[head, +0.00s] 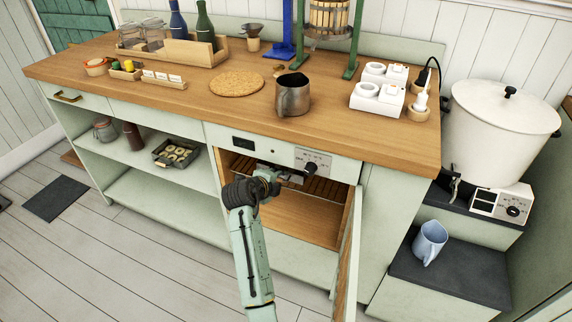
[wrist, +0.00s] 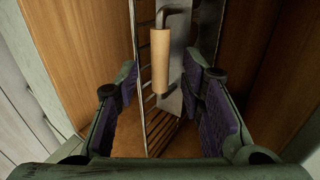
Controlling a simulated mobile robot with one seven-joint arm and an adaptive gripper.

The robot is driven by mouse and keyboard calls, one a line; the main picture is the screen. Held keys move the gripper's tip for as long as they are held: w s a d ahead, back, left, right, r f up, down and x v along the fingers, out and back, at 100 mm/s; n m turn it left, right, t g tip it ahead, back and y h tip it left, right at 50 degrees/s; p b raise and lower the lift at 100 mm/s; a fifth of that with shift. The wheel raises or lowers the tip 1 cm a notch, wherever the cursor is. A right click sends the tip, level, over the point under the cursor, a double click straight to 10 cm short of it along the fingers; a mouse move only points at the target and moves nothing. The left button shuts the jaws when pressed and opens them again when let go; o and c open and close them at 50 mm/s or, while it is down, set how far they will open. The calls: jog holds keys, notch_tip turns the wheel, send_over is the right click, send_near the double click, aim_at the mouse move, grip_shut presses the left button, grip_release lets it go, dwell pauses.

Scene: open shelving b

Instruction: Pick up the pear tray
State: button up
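My gripper (head: 280,178) reaches into the open compartment under the counter. In the wrist view my gripper (wrist: 160,88) is open, with one purple-padded finger on each side of a wooden handle (wrist: 160,62). The handle is on a bent metal bracket and stands between and a little beyond the fingertips; I see no clear contact. Behind it is a grey metal tray (wrist: 172,103) on a wire rack (wrist: 152,125). What lies in this tray is hidden, so I cannot tell if it holds pears. Another dark tray (head: 160,157) with pale round pieces sits on the left shelf.
The compartment door (head: 347,262) stands open at the right of my arm. A control panel (head: 313,161) with a knob is just above my gripper. The wooden counter (head: 215,108) holds a metal jug (head: 293,98) and a round mat (head: 237,84). The lower left shelf is bare.

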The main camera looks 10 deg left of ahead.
jog(key=shift+c, duration=0.3)
grip_shut()
dwell(0.3)
